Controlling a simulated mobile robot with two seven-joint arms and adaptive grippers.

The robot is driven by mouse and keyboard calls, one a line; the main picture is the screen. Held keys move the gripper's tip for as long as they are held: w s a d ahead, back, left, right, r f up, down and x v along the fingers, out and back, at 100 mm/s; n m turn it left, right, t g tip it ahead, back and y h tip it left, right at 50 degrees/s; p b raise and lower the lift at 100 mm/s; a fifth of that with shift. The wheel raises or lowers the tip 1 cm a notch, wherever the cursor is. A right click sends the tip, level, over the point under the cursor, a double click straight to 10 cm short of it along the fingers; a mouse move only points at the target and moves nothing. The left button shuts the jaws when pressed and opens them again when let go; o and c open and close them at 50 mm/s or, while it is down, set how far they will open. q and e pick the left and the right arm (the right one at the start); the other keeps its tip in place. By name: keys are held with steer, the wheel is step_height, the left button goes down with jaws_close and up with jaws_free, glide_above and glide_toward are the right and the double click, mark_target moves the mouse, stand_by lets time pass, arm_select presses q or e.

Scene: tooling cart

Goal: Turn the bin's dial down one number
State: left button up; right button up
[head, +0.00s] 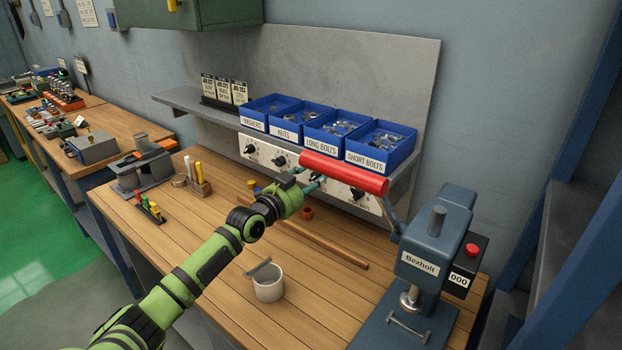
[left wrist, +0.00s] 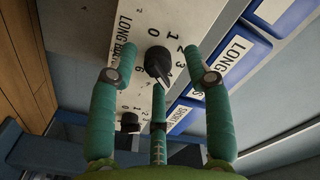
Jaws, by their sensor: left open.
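The blue LONG BOLTS bin (head: 335,134) sits in a row of bins on the shelf, above a white dial panel (head: 262,155). In the left wrist view its dial (left wrist: 158,62) is a black knob with a pointer on a white plate marked LONG BOLTS, with printed numbers around it. I cannot tell surely which number the pointer marks. My left gripper (left wrist: 160,66) is open, with teal fingers on either side of the knob and a third below it; contact is unclear. In the head view my left gripper (head: 308,179) is at the panel, partly behind a red handle that hides this dial.
The red handle (head: 345,174) of the Bexholt press (head: 425,255) crosses close in front of the panel and my gripper. A grey cup (head: 268,287) and a wooden rod (head: 322,245) are on the bench. Neighbouring dials (head: 279,160) flank the hidden one.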

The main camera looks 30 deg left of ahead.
arm_select(q)
jaws_close()
arm_select(e)
steer(key=shift+s, duration=0.7)
steer(key=shift+f, duration=0.1)
